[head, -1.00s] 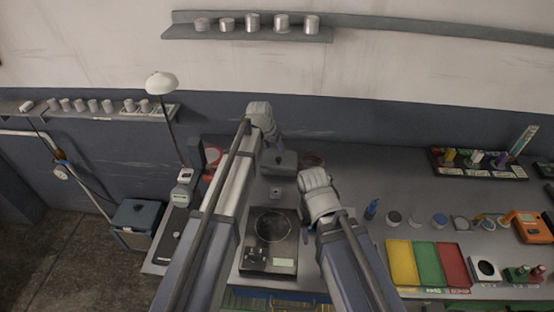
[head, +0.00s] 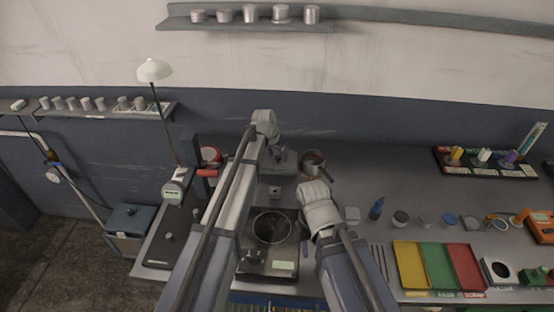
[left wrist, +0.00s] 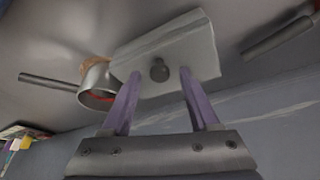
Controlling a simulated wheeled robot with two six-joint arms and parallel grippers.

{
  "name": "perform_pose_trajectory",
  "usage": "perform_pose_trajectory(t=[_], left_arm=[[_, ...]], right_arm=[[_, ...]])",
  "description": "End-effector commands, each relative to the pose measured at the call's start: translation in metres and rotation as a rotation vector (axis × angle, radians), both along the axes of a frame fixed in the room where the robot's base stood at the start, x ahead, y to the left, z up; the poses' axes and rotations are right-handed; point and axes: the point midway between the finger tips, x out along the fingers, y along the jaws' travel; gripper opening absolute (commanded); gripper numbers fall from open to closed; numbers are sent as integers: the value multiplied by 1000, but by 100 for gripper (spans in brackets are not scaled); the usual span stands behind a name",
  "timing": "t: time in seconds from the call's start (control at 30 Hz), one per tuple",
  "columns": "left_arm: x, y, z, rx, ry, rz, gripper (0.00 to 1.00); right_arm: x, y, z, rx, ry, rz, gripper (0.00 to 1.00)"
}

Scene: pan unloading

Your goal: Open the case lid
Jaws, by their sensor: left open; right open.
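The grey case (head: 285,168) stands at the back of the bench, partly hidden by my left arm. In the left wrist view its pale lid (left wrist: 190,45) fills the middle, with a dark round knob (left wrist: 159,70) on it. The lid looks shut. My left gripper (left wrist: 159,76) is open, its purple fingers on either side of the knob; I cannot tell whether they touch it. It also shows at the case in the head view (head: 274,143). My right gripper (head: 314,205) hangs over the bench to the right of the scale, its fingers mostly hidden by its wrist.
A small pan (head: 314,160) stands right of the case and also shows in the left wrist view (left wrist: 97,82). A scale with a dark round dish (head: 272,227) lies between my arms. Yellow, green and red trays (head: 438,266) are at right. The back bench beyond the pan is clear.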

Motion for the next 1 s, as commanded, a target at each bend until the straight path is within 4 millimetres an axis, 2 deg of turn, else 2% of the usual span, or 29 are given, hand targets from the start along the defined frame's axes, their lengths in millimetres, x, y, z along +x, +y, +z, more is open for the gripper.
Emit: perform_pose_trajectory(t=[0.23,0.77,1.0], left_arm=[[0,0,0,0,0,0,59],[0,0,0,0,0,0,0],[0,0,0,0,0,1,0]], right_arm=[[0,0,0,0,0,0,50],[0,0,0,0,0,0,50],[0,0,0,0,0,0,50]])
